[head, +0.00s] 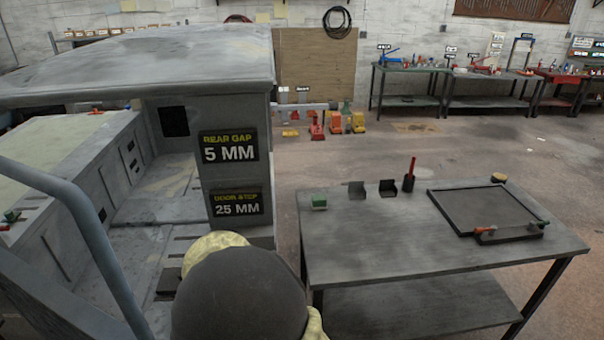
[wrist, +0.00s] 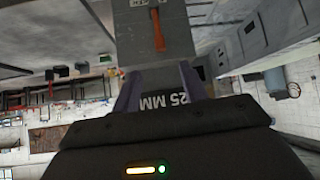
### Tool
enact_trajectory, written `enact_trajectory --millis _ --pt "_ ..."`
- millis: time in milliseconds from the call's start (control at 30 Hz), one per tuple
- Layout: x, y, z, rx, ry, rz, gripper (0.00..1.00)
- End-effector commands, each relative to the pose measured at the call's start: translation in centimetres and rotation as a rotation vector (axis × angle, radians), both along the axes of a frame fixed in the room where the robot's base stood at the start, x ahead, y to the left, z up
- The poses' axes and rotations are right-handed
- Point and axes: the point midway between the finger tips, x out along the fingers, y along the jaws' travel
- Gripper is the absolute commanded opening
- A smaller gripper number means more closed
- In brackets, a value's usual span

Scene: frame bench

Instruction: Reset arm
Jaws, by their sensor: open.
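My gripper (wrist: 158,85) shows in the wrist view, its two fingers apart with nothing held between them. Behind the fingers is the grey post (wrist: 180,15) of the large frame, with part of a "25 MM" sign (wrist: 165,102). An orange-red strip or handle (wrist: 157,30) lies against the grey surface beyond the fingertips; I cannot tell what it is. In the head view a dark rounded part of my own arm fills the bottom middle, and my gripper's fingers are hidden there. The grey frame (head: 235,110) stands at the left with "5 MM" (head: 229,147) and "25 MM" (head: 237,202) signs.
A grey workbench (head: 400,240) stands at the right. It carries a green block (head: 319,201), two dark brackets, a red-handled tool (head: 410,172) in a holder, and a dark tray (head: 480,205). Open floor lies behind it. A curved grey tube (head: 85,230) crosses at the left.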

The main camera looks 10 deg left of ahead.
Motion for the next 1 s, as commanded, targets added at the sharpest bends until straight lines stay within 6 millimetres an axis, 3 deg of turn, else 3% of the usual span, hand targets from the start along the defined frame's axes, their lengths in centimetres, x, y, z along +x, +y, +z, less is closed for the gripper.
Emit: enact_trajectory --millis 167,267,500,767,1000 --pt "1.0 -2.5 -0.1 -0.007 0.031 -0.032 0.43" --pt "1.9 -5.9 -0.3 -0.014 0.078 -0.073 0.43" --pt "2.6 -16.3 -0.6 -0.034 0.219 -0.184 0.43" --pt "0.4 -26.4 -0.4 -0.047 0.348 -0.282 0.43" --pt "-3.6 -34.3 0.0 -0.064 0.444 -0.360 0.43"
